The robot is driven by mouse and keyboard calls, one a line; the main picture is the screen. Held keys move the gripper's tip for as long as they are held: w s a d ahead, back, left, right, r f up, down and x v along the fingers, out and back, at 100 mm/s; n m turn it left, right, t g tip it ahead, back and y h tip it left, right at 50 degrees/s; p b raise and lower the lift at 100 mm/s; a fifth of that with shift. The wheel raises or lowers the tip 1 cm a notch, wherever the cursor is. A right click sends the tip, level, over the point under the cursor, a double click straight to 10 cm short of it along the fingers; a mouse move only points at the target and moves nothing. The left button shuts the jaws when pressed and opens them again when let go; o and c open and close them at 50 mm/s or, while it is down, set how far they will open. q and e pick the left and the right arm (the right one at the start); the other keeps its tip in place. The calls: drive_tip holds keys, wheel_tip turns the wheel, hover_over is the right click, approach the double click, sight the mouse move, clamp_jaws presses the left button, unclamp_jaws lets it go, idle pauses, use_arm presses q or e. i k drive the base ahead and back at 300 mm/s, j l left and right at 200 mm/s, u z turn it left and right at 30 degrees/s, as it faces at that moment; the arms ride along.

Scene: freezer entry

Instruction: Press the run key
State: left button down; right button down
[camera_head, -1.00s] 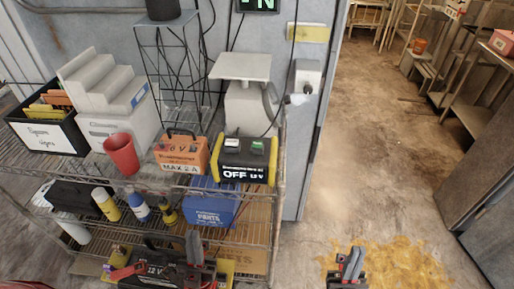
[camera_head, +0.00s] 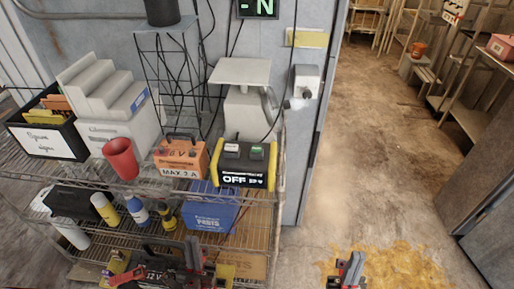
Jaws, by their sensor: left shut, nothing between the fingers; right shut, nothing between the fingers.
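A black charger with yellow ends (camera_head: 246,165) stands at the right end of the upper wire shelf. Its front display reads "OFF" with small blurred characters beside it. On its top are a white key (camera_head: 232,147) and a green key (camera_head: 257,149); their labels are too small to read. My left gripper (camera_head: 193,246) is shut and empty, in front of the lower shelf, below and left of the charger in the picture. My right gripper (camera_head: 351,262) is shut and empty over the floor, right of the rack. Neither touches the charger.
An orange charger (camera_head: 180,158) and a red cup (camera_head: 121,159) stand left of the black charger. A pedestal scale (camera_head: 240,72) is behind it. Below are a blue parts bin (camera_head: 212,212), bottles and a 12 V battery (camera_head: 158,278).

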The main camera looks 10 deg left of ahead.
sight(255, 149)
drive_tip(key=k+l+u, duration=0.1)
drive_tip(key=l, duration=0.2)
drive_tip(key=i+l+u, duration=0.2)
drive_tip(key=l, duration=0.65)
drive_tip(key=l+u, duration=0.2)
drive_tip(key=l, duration=0.65)
drive_tip(key=i+l+u, duration=0.1)
drive_tip(key=i+l, duration=0.2)
drive_tip(key=l, duration=0.25)
drive_tip(key=i+l+u, duration=0.15)
drive_tip(key=l, duration=0.15)
